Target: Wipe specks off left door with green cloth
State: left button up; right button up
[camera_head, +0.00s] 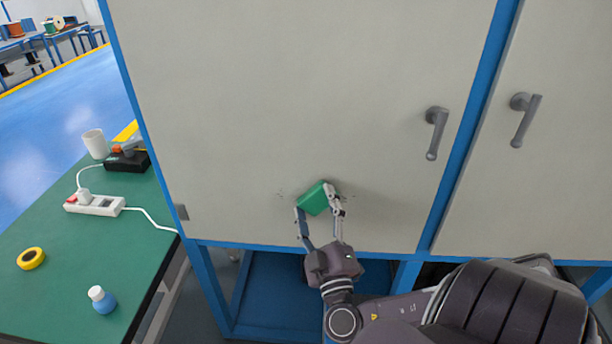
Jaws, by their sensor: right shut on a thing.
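The left door (290,90) is a pale grey panel in a blue frame, shut, with a grey handle (436,132) near its right edge. The green cloth (313,199) is a folded block held against or very close to the lower part of the door. My right gripper (319,211) is shut on the cloth, its fingers on either side. Whether more specks lie behind the cloth is hidden. My left gripper is not in view.
A second door (560,170) with its own handle (524,118) stands at the right. A green table (50,235) at the left bears a power strip (95,206), a white cup (96,143), yellow tape (31,258) and a blue bottle (103,301). Open floor (70,105) lies behind.

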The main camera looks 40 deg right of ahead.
aim_at(350, 193)
jog(key=shift+s+d+p, duration=0.7)
jog(key=shift+s+d, duration=0.75)
jog(key=shift+s, duration=0.25)
jog(key=shift+s+d+p, duration=0.65)
jog(key=shift+s+d, duration=0.8)
jog(key=shift+s, duration=0.25)
jog(key=shift+r, duration=0.1)
jog(key=shift+w, duration=0.1)
